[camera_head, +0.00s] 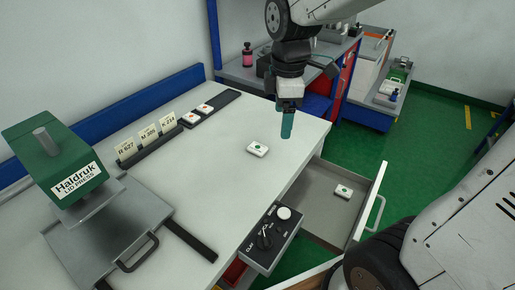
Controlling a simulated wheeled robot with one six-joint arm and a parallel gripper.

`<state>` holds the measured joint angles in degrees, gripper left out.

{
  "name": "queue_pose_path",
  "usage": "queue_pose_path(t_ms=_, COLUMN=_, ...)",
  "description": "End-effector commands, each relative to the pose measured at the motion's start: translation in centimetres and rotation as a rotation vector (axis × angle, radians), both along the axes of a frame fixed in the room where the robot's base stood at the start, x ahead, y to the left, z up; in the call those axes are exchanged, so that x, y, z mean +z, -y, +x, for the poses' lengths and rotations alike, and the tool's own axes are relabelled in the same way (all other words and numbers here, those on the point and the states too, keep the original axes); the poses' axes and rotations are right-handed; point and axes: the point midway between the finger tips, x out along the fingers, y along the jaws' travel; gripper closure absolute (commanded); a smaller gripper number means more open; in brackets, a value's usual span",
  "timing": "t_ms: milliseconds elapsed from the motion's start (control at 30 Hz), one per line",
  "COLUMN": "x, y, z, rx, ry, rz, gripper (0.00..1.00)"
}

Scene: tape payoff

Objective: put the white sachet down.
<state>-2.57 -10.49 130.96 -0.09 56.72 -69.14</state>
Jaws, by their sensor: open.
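A small white packet with a dark green mark, which looks like the white sachet (257,149), lies flat on the white worktop near its right edge. A similar white packet (343,191) lies in the open drawer (316,184). I cannot tell which of the two the task names. My gripper (287,127) points down with teal fingers, above and to the right of the packet on the worktop and apart from it. It is open, and nothing shows between its fingers, which overlap in this view.
A green Haldruk lid press (65,165) fills the left end. A control box with knobs (272,237) sits at the front edge. The worktop's middle is clear.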

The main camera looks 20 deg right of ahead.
Motion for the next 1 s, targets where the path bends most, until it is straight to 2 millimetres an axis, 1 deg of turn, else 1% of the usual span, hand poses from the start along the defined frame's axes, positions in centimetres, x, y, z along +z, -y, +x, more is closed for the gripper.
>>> queue_pose_path(t_ms=33, x=-1.3, y=-0.3, z=1.9, rx=0.114, ry=-0.015, rz=-0.005, gripper=0.20)
queue_pose_path(t_ms=100, x=-3.0, y=-0.6, z=4.3, rx=0.288, ry=-0.024, rz=-0.011, gripper=0.20)
queue_pose_path(t_ms=200, x=-5.4, y=-1.0, z=7.1, rx=0.511, ry=-0.035, rz=-0.017, gripper=0.20)
queue_pose_path(t_ms=300, x=-7.6, y=-1.4, z=9.3, rx=0.689, ry=-0.041, rz=-0.020, gripper=0.20)
queue_pose_path(t_ms=400, x=-9.1, y=-1.7, z=10.7, rx=0.813, ry=-0.044, rz=-0.022, gripper=0.20)
queue_pose_path(t_ms=500, x=-10.1, y=-1.8, z=11.4, rx=0.883, ry=-0.047, rz=-0.022, gripper=0.20)
queue_pose_path(t_ms=600, x=-11.0, y=-1.9, z=11.7, rx=0.909, ry=-0.047, rz=-0.022, gripper=0.20)
queue_pose_path(t_ms=867, x=-14.0, y=-1.9, z=11.6, rx=0.910, ry=-0.048, rz=-0.022, gripper=0.20)
queue_pose_path(t_ms=1000, x=-16.2, y=-2.0, z=11.5, rx=0.909, ry=-0.050, rz=-0.021, gripper=0.20)
